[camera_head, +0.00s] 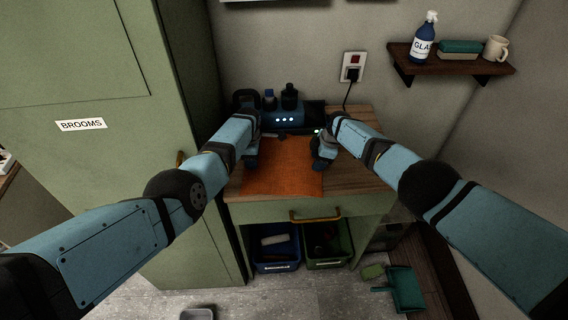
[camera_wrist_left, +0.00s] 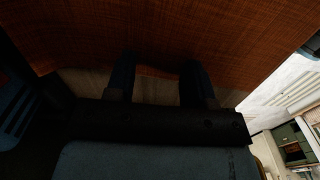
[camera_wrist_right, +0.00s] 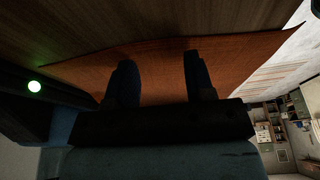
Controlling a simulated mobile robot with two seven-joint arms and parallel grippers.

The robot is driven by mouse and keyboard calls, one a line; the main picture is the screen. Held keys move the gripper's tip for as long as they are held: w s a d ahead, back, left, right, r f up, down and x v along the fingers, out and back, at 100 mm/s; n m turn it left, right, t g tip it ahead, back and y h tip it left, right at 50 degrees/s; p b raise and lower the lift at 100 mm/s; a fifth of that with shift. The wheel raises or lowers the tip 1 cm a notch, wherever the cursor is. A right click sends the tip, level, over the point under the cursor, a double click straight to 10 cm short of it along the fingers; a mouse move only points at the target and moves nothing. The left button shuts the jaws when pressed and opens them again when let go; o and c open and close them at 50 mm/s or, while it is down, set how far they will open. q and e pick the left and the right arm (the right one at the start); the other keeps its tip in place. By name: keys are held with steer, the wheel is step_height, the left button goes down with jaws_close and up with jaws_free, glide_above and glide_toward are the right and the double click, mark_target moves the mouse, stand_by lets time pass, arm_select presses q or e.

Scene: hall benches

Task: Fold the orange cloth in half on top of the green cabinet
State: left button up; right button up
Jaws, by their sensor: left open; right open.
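The orange cloth (camera_head: 283,181) lies flat and spread out on the wooden top of the green cabinet (camera_head: 345,209). My left gripper (camera_head: 251,163) is over the cloth's far left part. In the left wrist view its two fingers (camera_wrist_left: 160,72) are apart, with the cloth (camera_wrist_left: 190,30) and a strip of wood by the tips. My right gripper (camera_head: 319,156) is at the cloth's far right corner. In the right wrist view its fingers (camera_wrist_right: 156,72) are apart over the cloth's edge (camera_wrist_right: 235,62). Neither gripper visibly holds cloth; whether the fingertips touch it I cannot tell.
A dark device with a blue front (camera_head: 285,118) stands at the back of the cabinet top, close behind both grippers. A tall green broom cabinet (camera_head: 85,60) rises on the left. A wall shelf (camera_head: 450,61) hangs upper right. Bare wood (camera_head: 355,178) lies right of the cloth.

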arm_select(q)
steer(key=shift+f, duration=0.15)
stand_by(0.3)
steer(key=shift+c, duration=0.4)
arm_select(e)
steer(key=shift+f, duration=0.1)
steer(key=shift+c, duration=0.4)
arm_select(q)
jaws_close()
arm_select(e)
jaws_close()
